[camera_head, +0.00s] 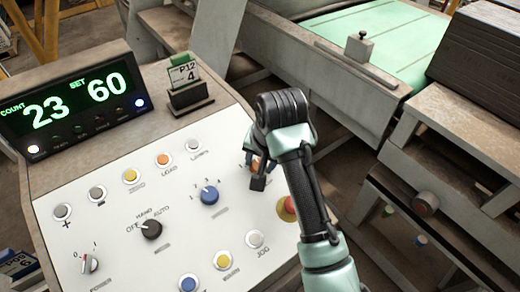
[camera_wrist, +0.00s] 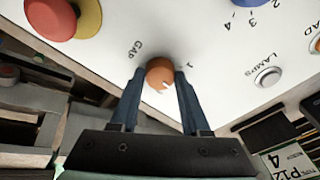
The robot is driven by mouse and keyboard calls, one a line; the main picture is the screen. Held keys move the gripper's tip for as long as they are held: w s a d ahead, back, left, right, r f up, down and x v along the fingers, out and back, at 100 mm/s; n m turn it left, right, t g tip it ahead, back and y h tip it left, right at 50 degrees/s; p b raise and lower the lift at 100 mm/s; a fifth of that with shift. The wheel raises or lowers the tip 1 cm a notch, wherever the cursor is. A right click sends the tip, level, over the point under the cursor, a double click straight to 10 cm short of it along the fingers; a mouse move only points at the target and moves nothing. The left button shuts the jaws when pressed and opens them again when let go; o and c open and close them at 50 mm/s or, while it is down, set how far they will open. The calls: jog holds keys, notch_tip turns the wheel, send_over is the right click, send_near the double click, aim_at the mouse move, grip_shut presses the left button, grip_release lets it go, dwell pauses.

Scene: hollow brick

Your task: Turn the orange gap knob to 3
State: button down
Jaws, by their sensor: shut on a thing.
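The orange gap knob (camera_wrist: 158,75) sits on the white panel between the two dark fingers of my gripper (camera_wrist: 159,84) in the wrist view. My gripper is shut on it, one finger on each side. The word GAP is printed to its left and a 1 to its right; the other numbers are hidden. In the head view my gripper (camera_head: 258,172) covers most of the orange knob (camera_head: 254,166).
A red mushroom button on yellow (camera_head: 287,208) is close to my gripper. A blue knob (camera_head: 209,193) and black knob (camera_head: 151,229) lie to the left. A card holder (camera_head: 190,96) stands behind. The display (camera_head: 75,105) reads COUNT 23, SET 60.

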jog(key=m+p, duration=0.4)
jog(key=p, duration=0.1)
jog(key=shift+r+m, duration=0.25)
jog(key=shift+m, duration=0.05)
jog(key=shift+f+m+g+h+p, duration=0.1)
jog(key=shift+m+g+h+p, duration=0.1)
jog(key=shift+m+p, duration=0.85)
jog(key=shift+f+m+g+h+p, duration=0.1)
jog(key=shift+m+h+p, duration=0.1)
jog(key=shift+m+p, duration=0.8)
jog(key=shift+m, duration=0.35)
jog(key=shift+c, duration=2)
grip_release()
jog(key=v, duration=1.3)
